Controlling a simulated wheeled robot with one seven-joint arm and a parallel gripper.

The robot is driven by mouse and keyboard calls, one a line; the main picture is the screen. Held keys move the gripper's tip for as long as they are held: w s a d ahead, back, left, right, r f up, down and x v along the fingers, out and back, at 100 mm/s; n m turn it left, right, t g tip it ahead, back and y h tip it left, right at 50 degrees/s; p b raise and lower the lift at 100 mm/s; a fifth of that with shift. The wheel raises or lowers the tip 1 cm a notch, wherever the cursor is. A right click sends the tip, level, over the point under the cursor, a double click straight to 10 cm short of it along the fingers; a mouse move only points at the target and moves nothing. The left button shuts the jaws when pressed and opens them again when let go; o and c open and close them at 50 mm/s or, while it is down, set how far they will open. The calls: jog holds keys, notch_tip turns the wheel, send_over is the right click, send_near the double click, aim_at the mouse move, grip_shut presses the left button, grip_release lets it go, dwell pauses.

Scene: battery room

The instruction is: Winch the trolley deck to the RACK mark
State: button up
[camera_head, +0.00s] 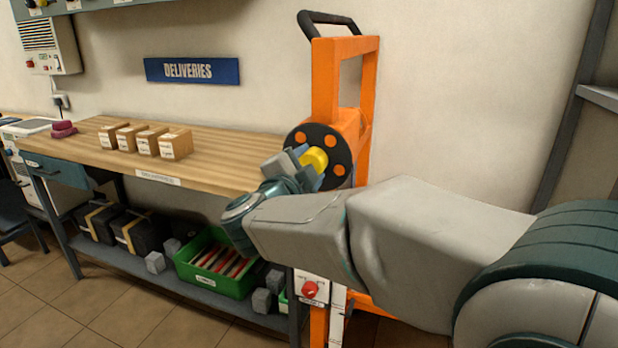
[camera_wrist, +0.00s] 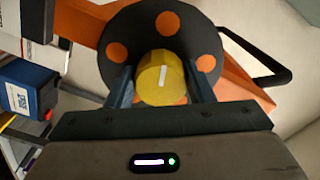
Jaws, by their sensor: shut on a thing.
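The orange trolley (camera_head: 326,75) stands upright against the wall, right of the bench, with a black handle at its top. A black winch disc with orange spots (camera_head: 300,138) is on its front and also shows in the wrist view (camera_wrist: 207,47). A yellow knob (camera_head: 314,159) sits on the disc; in the wrist view the knob (camera_wrist: 160,80) has a white line on its face. My gripper (camera_head: 301,167) is shut on the yellow knob, one finger on each side (camera_wrist: 160,88). My arm covers much of the lower trolley. I cannot make out the deck or a RACK mark.
The wooden bench (camera_head: 85,160) with several small cartons (camera_head: 176,145) stands at left. A green crate (camera_head: 215,281) and dark cases (camera_head: 140,235) are on its lower shelf. A red knob on a white plate (camera_head: 310,290) is below my arm.

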jog(key=shift+f+m+b, duration=0.1)
jog(key=shift+m+b, duration=0.3)
jog(key=shift+m, duration=0.2)
jog(key=o, duration=1)
jog(key=shift+s, duration=0.1)
jog(key=p+v, duration=0.1)
jog(key=v, duration=1.2)
jog(key=shift+s+a, duration=0.1)
jog(key=shift+s, duration=0.25)
